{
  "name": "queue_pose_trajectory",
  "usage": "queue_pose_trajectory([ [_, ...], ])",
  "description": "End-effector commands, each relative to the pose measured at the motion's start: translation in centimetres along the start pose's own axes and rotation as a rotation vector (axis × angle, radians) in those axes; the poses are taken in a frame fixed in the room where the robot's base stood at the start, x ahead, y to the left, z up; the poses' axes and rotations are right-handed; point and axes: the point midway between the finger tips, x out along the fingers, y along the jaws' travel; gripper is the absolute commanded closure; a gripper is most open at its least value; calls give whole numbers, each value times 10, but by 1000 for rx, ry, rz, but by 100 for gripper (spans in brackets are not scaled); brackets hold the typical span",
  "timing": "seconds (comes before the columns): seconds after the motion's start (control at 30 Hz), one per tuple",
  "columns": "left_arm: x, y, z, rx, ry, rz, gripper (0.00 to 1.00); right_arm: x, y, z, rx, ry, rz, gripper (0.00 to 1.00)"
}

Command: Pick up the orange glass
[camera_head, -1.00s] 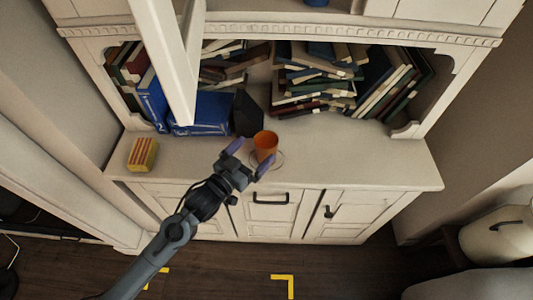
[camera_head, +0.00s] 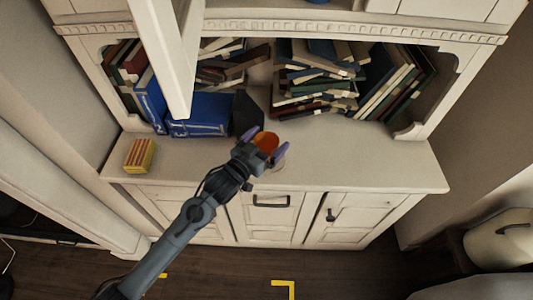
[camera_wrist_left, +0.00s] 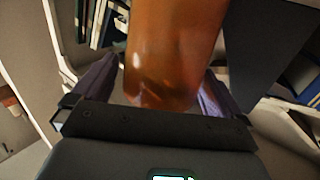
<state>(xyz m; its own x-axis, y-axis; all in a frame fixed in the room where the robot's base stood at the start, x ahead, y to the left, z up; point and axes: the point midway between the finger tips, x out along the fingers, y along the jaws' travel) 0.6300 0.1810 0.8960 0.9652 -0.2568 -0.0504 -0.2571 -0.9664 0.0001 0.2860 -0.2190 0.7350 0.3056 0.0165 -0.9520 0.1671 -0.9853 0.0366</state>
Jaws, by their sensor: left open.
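The orange glass (camera_head: 266,140) stands on the white cabinet top, partly hidden behind my left gripper in the head view. My left gripper (camera_head: 268,142) is open, with one purple finger on each side of the glass. In the left wrist view the glass (camera_wrist_left: 172,50) fills the middle between the two fingers of the gripper (camera_wrist_left: 155,85). Whether either finger touches it, I cannot tell. My right gripper is not in view.
A yellow and red striped box (camera_head: 140,155) sits at the left of the cabinet top (camera_head: 370,165). Blue boxes (camera_head: 200,113) and a dark angular object (camera_head: 246,112) stand behind the glass. Piled books (camera_head: 310,80) fill the shelf. The cabinet top to the right is clear.

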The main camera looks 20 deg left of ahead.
Motion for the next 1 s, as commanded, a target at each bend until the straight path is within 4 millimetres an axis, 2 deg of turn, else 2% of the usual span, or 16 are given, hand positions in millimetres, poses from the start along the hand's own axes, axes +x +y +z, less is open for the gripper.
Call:
queue_pose_trajectory([
  [0.03,0,0,0,0,0,0,0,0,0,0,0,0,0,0],
  [0.07,0,0,0,0,0,0,5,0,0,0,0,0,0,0],
  [0.53,0,0,0,1,0,0,77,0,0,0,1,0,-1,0],
  [0.83,0,0,-2,1,2,0,77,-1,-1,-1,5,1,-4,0],
  [1.0,-1,0,-12,0,3,0,77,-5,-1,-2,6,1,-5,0],
])
